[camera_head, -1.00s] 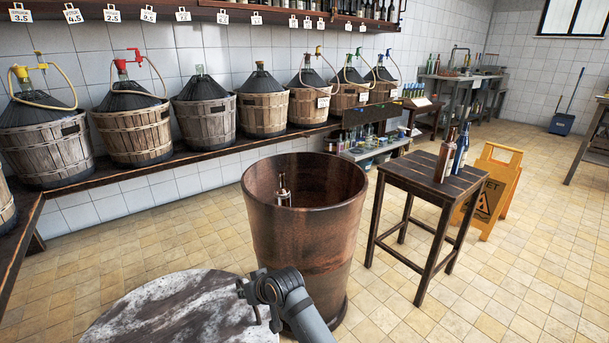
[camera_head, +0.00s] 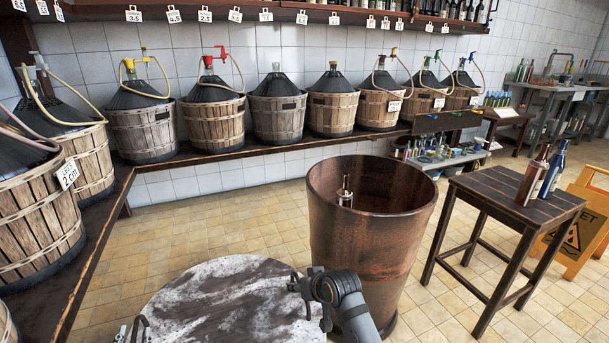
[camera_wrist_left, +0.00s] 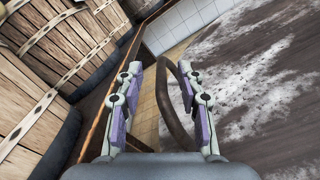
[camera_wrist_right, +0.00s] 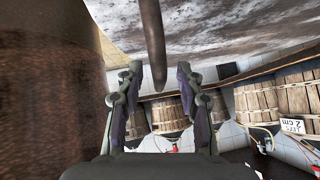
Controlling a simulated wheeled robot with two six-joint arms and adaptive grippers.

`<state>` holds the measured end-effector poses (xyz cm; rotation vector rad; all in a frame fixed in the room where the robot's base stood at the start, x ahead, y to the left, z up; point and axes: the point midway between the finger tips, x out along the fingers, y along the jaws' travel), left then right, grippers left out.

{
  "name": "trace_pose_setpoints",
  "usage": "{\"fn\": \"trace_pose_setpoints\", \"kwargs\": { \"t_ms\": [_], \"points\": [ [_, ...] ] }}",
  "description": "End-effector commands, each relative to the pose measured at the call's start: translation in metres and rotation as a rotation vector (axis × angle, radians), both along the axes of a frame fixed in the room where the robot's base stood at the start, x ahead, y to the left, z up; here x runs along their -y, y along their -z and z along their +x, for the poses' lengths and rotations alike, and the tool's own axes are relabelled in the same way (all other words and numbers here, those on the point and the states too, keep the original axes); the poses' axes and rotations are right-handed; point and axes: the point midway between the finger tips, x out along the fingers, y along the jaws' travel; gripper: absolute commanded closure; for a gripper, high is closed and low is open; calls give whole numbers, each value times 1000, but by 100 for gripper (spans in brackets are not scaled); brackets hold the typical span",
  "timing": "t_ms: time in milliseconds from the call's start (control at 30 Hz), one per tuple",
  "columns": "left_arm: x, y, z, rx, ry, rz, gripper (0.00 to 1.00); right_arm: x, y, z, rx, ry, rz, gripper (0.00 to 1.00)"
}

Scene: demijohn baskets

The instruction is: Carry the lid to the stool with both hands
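The round lid (camera_head: 225,290), dark wood with worn white patches, lies at the bottom of the head view, its near part out of frame. My left gripper (camera_head: 124,333) is at its left edge, partly cut off. In the left wrist view a curved lid handle (camera_wrist_left: 172,112) lies between the open fingers, nearer the right one. My right gripper (camera_head: 308,294) is at the lid's right edge. In the right wrist view its fingers are apart and a dark handle (camera_wrist_right: 153,45) points into the gap. The wooden stool (camera_head: 482,190) stands at the right.
A tall brown wooden tub (camera_head: 375,255) stands between lid and stool, with a bottle-like object (camera_head: 345,192) inside. Bottles (camera_head: 535,178) stand on the stool. A yellow wet-floor sign (camera_head: 580,235) is beside it. Basketed demijohns (camera_head: 212,122) line the wall bench. Tiled floor (camera_head: 225,215) is free behind the lid.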

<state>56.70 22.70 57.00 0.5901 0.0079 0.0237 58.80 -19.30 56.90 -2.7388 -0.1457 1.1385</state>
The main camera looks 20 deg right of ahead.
Motion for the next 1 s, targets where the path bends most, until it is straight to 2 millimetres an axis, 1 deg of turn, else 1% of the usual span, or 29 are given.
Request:
{"fn": "trace_pose_setpoints", "kwargs": {
  "t_ms": [800, 1000],
  "points": [
    [1, 1, -41, 0, 0, -1, 62, 0, 9, 0, 0, 0, 0, 63],
    [1, 0, -48, 1, 0, -1, 62, 0, 11, 0, 0, 0, 0, 63]
  ]
}}
